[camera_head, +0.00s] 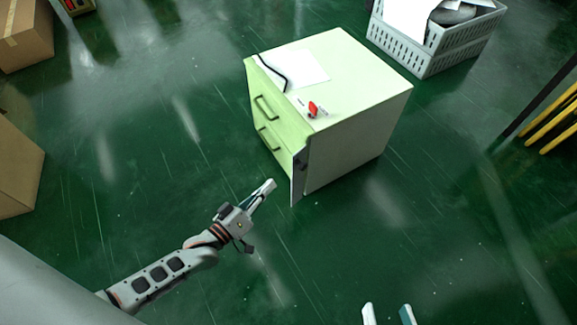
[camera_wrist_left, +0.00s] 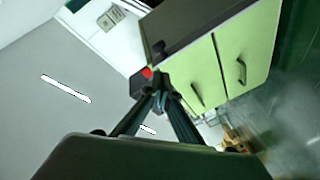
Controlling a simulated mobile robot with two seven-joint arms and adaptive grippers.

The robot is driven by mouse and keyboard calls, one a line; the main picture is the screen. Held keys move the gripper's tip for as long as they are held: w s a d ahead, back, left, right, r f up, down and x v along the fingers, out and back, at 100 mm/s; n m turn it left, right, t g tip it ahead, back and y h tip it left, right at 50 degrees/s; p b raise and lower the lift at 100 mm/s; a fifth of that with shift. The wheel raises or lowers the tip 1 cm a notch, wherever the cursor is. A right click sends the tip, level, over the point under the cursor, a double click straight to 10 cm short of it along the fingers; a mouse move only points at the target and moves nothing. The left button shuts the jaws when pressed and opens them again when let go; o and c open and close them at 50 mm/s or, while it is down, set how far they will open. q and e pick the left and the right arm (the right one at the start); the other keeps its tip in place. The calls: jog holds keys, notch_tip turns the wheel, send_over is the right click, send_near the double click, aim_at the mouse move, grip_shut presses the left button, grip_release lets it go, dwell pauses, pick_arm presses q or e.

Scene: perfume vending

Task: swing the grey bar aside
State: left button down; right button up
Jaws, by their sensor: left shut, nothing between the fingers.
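The grey bar (camera_head: 298,176) stands upright along the front right edge of a pale green cabinet (camera_head: 362,125), beside its drawers. My left gripper (camera_head: 269,186) is shut and empty, a short way left of the bar's lower end and apart from it in the head view. In the left wrist view my left gripper's fingers (camera_wrist_left: 160,96) come together in front of the cabinet's green drawer fronts (camera_wrist_left: 245,50); I cannot clearly tell the bar there. My right gripper (camera_head: 388,313) shows only its two fingertips at the bottom edge, spread apart with nothing visible between them.
A red object (camera_head: 312,108) and a white sheet (camera_head: 300,70) lie on the cabinet top. A grey crate (camera_head: 425,48) stands behind at the right. Cardboard boxes (camera_head: 24,32) are at the left. The green floor around my left gripper is clear.

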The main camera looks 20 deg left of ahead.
pick_arm(q)
jog(key=w+d+m+g+h, duration=0.1)
jog(key=w+m+h, duration=0.2)
jog(key=m, duration=1.2)
jog(key=w+d+m+g+h+b, duration=0.1)
jog(key=w+m, duration=0.5)
jog(key=m, duration=1)
jog(key=shift+d+m+g+h, duration=0.3)
jog(key=shift+d+g+h, duration=0.4)
jog(key=shift+h, duration=0.4)
pick_arm(e)
jog(key=shift+s+a+f+m, duration=0.1)
jog(key=shift+s+a+m, duration=0.1)
jog(key=shift+a+m, duration=0.25)
jog(key=shift+s+a+f+m, duration=0.15)
jog(key=shift+a+m, duration=0.1)
jog(key=shift+a, duration=0.25)
pick_arm(q)
jog(key=shift+w, duration=0.1)
